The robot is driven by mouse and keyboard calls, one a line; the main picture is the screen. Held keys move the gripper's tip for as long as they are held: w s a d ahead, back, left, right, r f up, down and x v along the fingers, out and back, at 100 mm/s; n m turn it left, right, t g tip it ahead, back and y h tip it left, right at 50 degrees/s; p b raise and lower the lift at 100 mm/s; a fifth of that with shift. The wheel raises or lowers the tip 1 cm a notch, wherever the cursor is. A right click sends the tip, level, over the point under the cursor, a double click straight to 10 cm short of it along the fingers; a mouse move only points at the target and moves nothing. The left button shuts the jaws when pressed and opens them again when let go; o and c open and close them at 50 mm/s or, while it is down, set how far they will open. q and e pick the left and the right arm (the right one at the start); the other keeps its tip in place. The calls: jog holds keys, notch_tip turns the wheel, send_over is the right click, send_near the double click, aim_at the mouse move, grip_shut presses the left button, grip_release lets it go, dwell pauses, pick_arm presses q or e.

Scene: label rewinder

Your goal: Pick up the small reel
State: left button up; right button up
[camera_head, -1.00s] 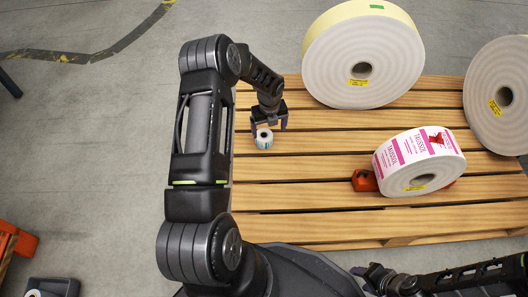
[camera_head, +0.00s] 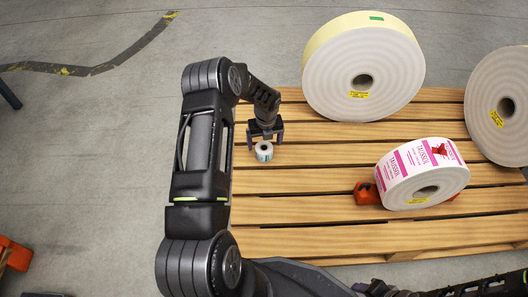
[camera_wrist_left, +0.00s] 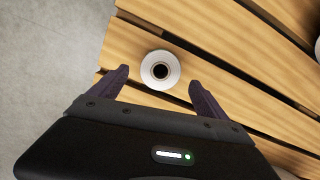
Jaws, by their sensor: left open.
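The small reel (camera_head: 264,151) is a small white roll with a dark core hole. It lies on the wooden pallet (camera_head: 290,193) near its left end. My left gripper (camera_head: 265,142) is open just behind and above it. In the left wrist view the small reel (camera_wrist_left: 160,70) sits between and slightly beyond the open fingertips (camera_wrist_left: 158,82), with wood showing on both sides of it, so neither finger appears to touch it. My right arm shows at the bottom right of the head view, and its gripper (camera_head: 376,287) is only partly visible at the bottom edge.
A pink-and-white label reel (camera_head: 424,172) rests on an orange support (camera_head: 367,193) at the right of the pallet. Two large pale reels stand at the back, one centre (camera_head: 385,75) and one at the right edge (camera_head: 480,115). Bare slats lie around the small reel.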

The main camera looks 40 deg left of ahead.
aim_at(264, 148)
pick_arm(q)
jog(key=f+b, duration=0.3)
jog(key=f, duration=0.1)
jog(key=shift+w+a+f, duration=0.1)
jog(key=shift+w+a, duration=0.1)
jog(key=shift+a, duration=0.1)
jog(key=shift+w+a+f, duration=0.1)
jog(key=shift+f, duration=0.45)
jog(key=shift+r, duration=0.1)
jog(key=c, duration=1.6)
notch_tip(264, 148, up, 10)
jog(key=p, duration=0.4)
